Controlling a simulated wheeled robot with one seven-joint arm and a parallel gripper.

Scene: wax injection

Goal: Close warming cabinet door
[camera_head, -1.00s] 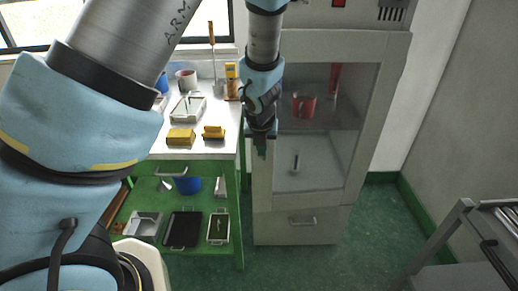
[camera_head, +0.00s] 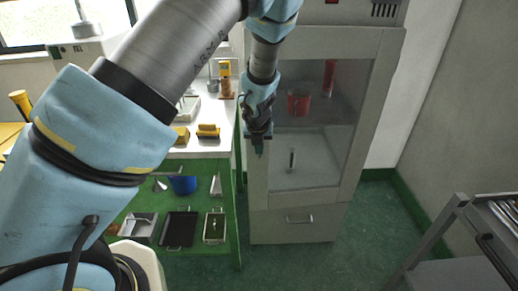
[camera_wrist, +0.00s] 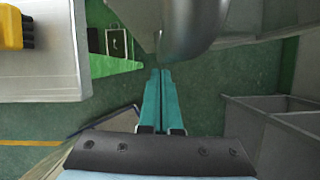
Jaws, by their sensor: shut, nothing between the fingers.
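The warming cabinet (camera_head: 300,223) is a tall pale grey unit right of the worktable. Its glass-panelled door (camera_head: 320,150) looks flush or nearly flush with the body; I cannot tell whether it is fully shut. Red containers (camera_head: 298,104) show behind the glass. My gripper (camera_head: 258,148) is at the door's left edge, pointing down. In the wrist view its teal fingers (camera_wrist: 160,75) are together and empty. A rounded grey metal part, perhaps the door handle (camera_wrist: 195,25), is just beyond the fingertips; whether they touch is unclear.
The white worktable (camera_head: 215,140) with yellow blocks (camera_head: 208,131) stands close on the left, above a green shelf with trays (camera_head: 180,229). A grey metal rack (camera_head: 455,215) stands at the lower right. Green floor (camera_head: 360,220) is open in front of the cabinet.

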